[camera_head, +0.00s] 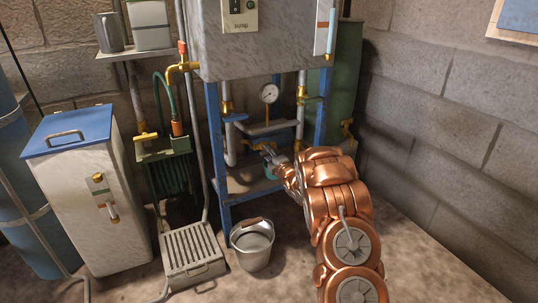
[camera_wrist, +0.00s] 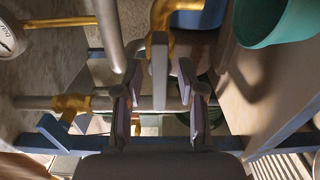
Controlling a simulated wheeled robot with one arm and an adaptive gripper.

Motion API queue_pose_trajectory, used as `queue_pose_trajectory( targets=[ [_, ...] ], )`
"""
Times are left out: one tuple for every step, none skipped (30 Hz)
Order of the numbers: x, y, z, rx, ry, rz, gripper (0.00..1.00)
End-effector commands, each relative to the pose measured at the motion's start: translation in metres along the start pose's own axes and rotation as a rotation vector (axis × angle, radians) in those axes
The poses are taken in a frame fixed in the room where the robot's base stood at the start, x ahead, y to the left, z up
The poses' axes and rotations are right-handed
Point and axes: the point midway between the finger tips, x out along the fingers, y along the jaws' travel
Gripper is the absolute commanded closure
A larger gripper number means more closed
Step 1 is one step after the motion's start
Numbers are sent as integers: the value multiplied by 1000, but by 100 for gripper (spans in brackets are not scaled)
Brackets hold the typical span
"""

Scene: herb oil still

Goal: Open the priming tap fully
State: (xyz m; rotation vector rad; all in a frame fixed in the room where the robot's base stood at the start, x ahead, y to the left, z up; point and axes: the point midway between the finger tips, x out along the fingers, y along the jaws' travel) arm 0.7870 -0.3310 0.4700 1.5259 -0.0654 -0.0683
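My gripper (camera_head: 273,155) reaches in between the blue legs of the still, below the pressure gauge. In the wrist view my gripper (camera_wrist: 160,84) has its two fingers apart, one on each side of a flat grey lever (camera_wrist: 159,72). Gaps show between the lever and both fingers, so it is not clasped. The lever sits by brass fittings on a pipe; a brass tap (camera_head: 256,146) shows beside my gripper in the head view. I cannot tell for certain that this is the priming tap, nor how far it is turned.
A teal cup (camera_wrist: 275,18) stands close by at upper right in the wrist view. The blue frame leg (camera_head: 214,145), pipes and gauge (camera_head: 269,93) crowd the space. A metal bucket (camera_head: 252,246) and a grated box (camera_head: 192,252) stand on the floor in front.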

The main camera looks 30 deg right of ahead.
Motion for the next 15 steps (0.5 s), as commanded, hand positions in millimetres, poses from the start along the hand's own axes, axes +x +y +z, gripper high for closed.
queue_pose_trajectory(
  targets=[
    [0, 0, 0, 0, 0, 0, 61],
    [-1, 0, 0, 0, 0, 0, 61],
    [-3, 0, 0, 0, -1, 0, 61],
    [-4, 0, 1, 0, -1, 0, 61],
    [-6, 0, 1, -1, -1, -1, 61],
    [-9, 1, 1, -1, -1, -1, 61],
    [-12, 1, 1, -1, -1, -1, 61],
    [-15, 1, 1, -1, -1, -1, 61],
    [-19, 0, 1, -1, -2, -2, 61],
    [-23, 0, 1, 0, -1, -2, 61],
    [-27, 0, 1, 0, -1, -2, 61],
    [-32, 0, 1, 0, -2, -2, 61],
    [-36, 0, 1, -1, -1, -2, 61],
    [-40, -1, 1, -1, -1, -3, 61],
    [-46, -1, 0, 0, -1, -4, 61]
  ],
)
